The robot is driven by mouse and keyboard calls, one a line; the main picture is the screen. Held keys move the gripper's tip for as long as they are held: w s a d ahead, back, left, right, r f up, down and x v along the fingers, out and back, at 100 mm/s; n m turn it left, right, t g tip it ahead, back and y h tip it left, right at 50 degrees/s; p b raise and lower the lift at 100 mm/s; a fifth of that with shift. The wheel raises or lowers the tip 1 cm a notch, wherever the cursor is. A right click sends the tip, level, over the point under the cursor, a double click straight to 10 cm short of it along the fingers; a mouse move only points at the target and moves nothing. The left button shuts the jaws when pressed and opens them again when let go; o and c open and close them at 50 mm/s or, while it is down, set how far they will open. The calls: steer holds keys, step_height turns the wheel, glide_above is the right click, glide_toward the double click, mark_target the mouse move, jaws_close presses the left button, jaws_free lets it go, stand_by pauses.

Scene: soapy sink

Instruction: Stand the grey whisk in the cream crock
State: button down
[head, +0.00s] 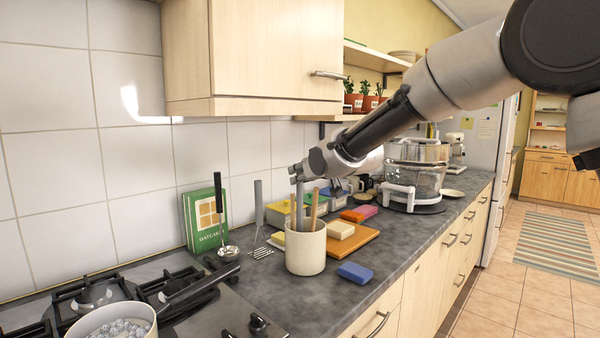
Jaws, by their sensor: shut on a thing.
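The cream crock (305,254) stands upright on the dark worktop, right of the hob. My gripper (297,176) is above the crock's mouth, shut on the grey whisk. The grey whisk (299,207) shows only as a grey upright handle below the jaws. It runs down to the crock's opening, and its lower end is hidden by the crock's front wall. I cannot tell whether it touches the bottom. A wooden utensil (314,206) stands in the crock just right of the whisk.
A ladle (220,200) and a grey slotted turner (258,205) are upright left of the crock, near a green box (203,220). A blue block (355,272) lies at the front right. A wooden board (350,244) is behind. A pot (112,322) sits on the hob.

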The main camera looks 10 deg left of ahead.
steer(key=shift+f, duration=0.35)
steer(key=c, duration=1.3)
jaws_free()
steer(key=shift+o, duration=0.3)
steer(key=o, duration=1.1)
steer(key=shift+f+v, duration=0.15)
steer(key=shift+v, duration=1.8)
steer(key=shift+f+v, duration=0.15)
steer(key=shift+v, duration=1.8)
steer(key=shift+s, duration=0.1)
